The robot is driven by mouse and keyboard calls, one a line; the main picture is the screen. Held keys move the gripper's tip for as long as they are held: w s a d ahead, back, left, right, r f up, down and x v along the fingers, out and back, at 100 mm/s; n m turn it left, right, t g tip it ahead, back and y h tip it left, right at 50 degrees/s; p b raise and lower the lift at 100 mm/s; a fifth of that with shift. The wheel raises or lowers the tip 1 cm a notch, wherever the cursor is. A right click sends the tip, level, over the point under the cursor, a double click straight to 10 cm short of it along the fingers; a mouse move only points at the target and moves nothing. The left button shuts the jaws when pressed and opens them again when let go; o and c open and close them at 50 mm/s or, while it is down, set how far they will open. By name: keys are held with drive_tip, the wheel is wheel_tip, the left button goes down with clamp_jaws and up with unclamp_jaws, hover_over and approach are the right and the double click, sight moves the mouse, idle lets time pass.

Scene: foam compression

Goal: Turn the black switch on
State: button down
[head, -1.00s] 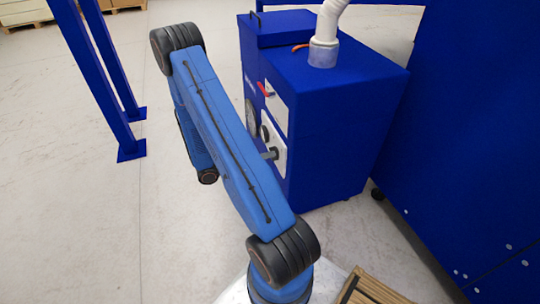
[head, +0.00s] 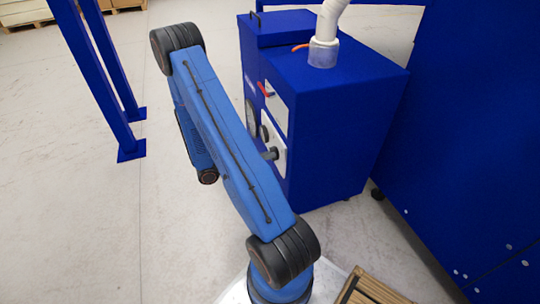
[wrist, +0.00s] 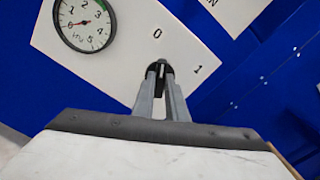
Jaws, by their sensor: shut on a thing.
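The black switch (wrist: 164,64) sits on a white panel (wrist: 115,60) in the wrist view, with a "0" printed above it and a "1" to its right. My gripper (wrist: 161,77) has both grey fingertips closed around the switch. The fingers hide part of it, and I cannot tell exactly which mark it points to; its visible tip lies between the two. The panel looks tilted in the wrist view. In the head view my blue arm hides most of the gripper, and a dark piece (head: 270,153) shows at the white panel beside the arm.
A round gauge (wrist: 85,20) with a red needle sits on the panel.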

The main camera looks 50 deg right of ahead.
drive_tip(key=m, duration=1.4)
drive_tip(key=shift+w, duration=0.1)
drive_tip(key=c, duration=0.8)
unclamp_jaws()
drive_tip(key=shift+o, duration=0.2)
drive_tip(key=v, duration=0.7)
idle(0.3)
